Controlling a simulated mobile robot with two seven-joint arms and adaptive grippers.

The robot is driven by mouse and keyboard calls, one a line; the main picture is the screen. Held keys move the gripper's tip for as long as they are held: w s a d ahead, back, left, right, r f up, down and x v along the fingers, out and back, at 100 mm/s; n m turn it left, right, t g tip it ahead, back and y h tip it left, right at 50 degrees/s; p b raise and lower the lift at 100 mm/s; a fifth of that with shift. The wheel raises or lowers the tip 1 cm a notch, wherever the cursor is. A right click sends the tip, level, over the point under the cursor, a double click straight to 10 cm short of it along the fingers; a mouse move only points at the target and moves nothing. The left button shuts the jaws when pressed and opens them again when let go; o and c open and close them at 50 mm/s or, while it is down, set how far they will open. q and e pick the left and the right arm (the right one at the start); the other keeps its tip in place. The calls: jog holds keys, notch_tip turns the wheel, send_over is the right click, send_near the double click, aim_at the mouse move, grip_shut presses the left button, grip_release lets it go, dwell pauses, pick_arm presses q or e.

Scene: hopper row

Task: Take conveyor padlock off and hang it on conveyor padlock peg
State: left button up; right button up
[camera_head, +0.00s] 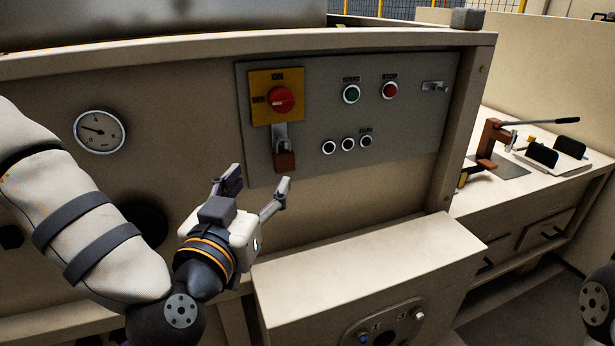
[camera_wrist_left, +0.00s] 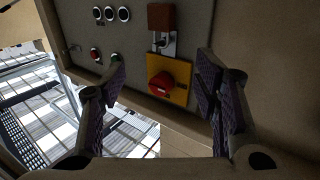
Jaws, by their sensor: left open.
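The conveyor padlock (camera_head: 284,160), with a brown-red body, hangs from a metal hasp below the red rotary switch (camera_head: 281,99) on its yellow plate. The padlock (camera_wrist_left: 161,17) also shows in the left wrist view, above the switch (camera_wrist_left: 161,84). My left gripper (camera_head: 257,180) is open and empty, just below and in front of the padlock, apart from it. Its two fingers (camera_wrist_left: 165,82) frame the switch area in the wrist view. A small metal peg bracket (camera_head: 434,87) sits at the panel's upper right; I cannot tell if it is the padlock peg. My right gripper is out of view.
The grey panel (camera_head: 400,125) carries START and STOP buttons and several smaller buttons. A round gauge (camera_head: 99,131) is at left. A beige box (camera_head: 370,265) juts out below the panel. A bench with a lever tool (camera_head: 490,140) stands at right.

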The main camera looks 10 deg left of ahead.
aim_at(277, 154)
pick_arm(q)
jog(key=w, duration=0.7)
jog(key=w+b, duration=0.1)
jog(key=w, duration=0.3)
jog(key=shift+w+a+f, duration=0.1)
jog(key=shift+w+a, duration=0.05)
jog(key=shift+a, duration=0.15)
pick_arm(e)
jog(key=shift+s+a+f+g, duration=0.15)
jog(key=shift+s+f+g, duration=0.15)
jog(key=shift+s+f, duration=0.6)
pick_arm(q)
jog(key=shift+c, duration=0.6)
grip_shut()
jog(key=c, duration=1)
grip_release()
grip_shut()
